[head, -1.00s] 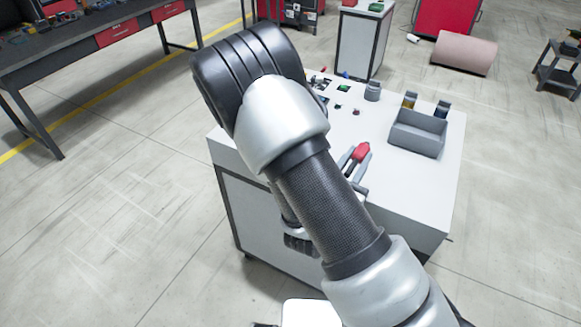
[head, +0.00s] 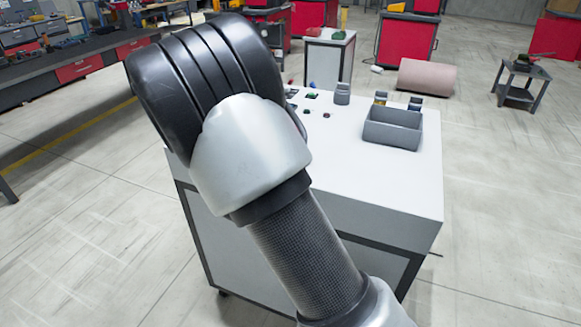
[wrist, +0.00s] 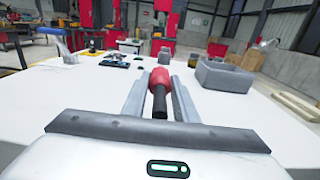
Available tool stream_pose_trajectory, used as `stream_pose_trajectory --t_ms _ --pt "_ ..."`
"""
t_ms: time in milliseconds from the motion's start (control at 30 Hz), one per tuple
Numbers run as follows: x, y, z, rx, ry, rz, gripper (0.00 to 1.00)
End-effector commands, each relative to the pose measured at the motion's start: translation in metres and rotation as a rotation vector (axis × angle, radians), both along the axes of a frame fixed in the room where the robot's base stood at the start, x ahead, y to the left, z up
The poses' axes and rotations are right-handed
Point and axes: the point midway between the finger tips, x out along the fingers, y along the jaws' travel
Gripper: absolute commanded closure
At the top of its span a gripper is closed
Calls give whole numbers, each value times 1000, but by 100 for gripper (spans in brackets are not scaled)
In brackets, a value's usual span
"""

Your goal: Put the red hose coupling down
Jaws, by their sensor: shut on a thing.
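The red hose coupling (wrist: 159,80) shows in the wrist view between the two grey fingers of my gripper (wrist: 158,86). It has a red body and a dark stem pointing back toward the palm. The fingers are shut on it, above or just at the white top of the cabinet (wrist: 70,110); I cannot tell whether it touches the surface. In the head view my arm hides both the gripper and the coupling.
A grey open bin (head: 392,130) stands on the cabinet top (head: 390,180), with a grey cylinder (head: 342,94) to its left. Small parts and a green-topped item (head: 306,111) lie near the far edge. The front right of the top is clear.

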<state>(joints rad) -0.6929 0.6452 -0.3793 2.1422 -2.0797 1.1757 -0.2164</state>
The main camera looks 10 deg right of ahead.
Motion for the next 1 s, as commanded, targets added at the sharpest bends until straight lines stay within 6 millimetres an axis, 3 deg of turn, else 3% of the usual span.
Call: stream_pose_trajectory --t_ms 100,267,500,900,933,1000 --pt "0 0 -20 -1 1 0 100" --pt "0 0 -31 -1 -1 0 100" --pt "0 0 -63 -1 -1 0 100" --pt "0 0 -69 0 -1 0 100" --pt "0 0 -67 0 -1 0 69" --pt "0 0 -67 1 -2 0 57"
